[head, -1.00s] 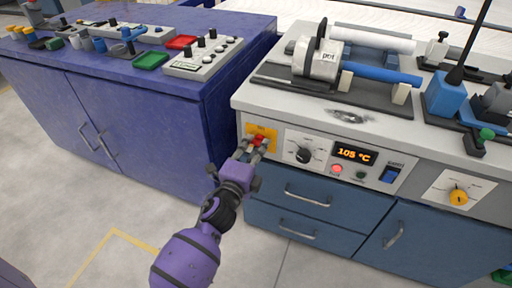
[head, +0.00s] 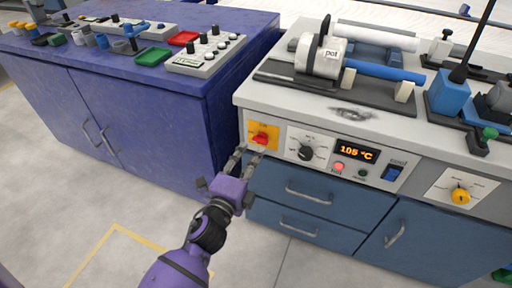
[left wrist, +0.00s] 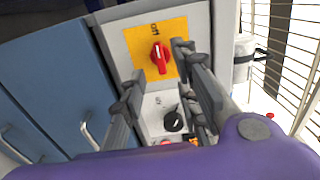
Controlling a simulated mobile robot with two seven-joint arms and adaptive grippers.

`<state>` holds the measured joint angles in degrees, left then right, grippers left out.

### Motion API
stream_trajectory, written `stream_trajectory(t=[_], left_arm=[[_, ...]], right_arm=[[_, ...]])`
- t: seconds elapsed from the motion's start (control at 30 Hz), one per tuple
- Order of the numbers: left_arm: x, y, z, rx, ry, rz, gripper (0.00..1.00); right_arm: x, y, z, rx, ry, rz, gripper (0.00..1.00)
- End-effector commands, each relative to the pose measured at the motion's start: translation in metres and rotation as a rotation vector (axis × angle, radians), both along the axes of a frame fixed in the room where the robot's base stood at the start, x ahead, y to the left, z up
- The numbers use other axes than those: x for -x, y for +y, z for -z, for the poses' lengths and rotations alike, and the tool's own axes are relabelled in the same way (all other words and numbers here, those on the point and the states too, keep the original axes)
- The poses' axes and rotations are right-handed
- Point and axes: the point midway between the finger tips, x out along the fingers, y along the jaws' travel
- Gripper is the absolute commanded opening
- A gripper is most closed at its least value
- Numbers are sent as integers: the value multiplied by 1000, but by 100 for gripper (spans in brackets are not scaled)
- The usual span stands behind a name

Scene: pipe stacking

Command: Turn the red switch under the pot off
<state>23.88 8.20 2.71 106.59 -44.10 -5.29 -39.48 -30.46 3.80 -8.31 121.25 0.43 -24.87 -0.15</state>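The red switch (head: 261,137) sits on a yellow plate (head: 252,129) at the left end of the grey bench front, below and left of the pot (head: 322,60). In the left wrist view the red switch (left wrist: 159,57) points up and down the picture, one end toward the "off" lettering on the yellow plate (left wrist: 178,34). My left gripper (head: 247,156) is just below and in front of the switch, apart from it. My right gripper is not in view.
Right of the switch are a black dial (head: 306,153), a 105 °C display (head: 357,149) and a blue rocker switch (head: 391,173). Blue drawers (head: 308,193) lie below. A purple cabinet (head: 150,115) stands left. The floor in front is clear.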

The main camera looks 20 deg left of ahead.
Motion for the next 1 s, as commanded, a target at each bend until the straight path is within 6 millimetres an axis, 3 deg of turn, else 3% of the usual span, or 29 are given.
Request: stream_trajectory(t=[0.1, 0.33, 1.0], left_arm=[[26, 1, 0, 0, 1, -1, 29], [55, 2, 0, 0, -1, 0, 29], [60, 3, -1, 18, 0, -2, 29]], right_arm=[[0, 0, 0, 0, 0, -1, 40], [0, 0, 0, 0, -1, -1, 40], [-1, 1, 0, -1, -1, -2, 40]])
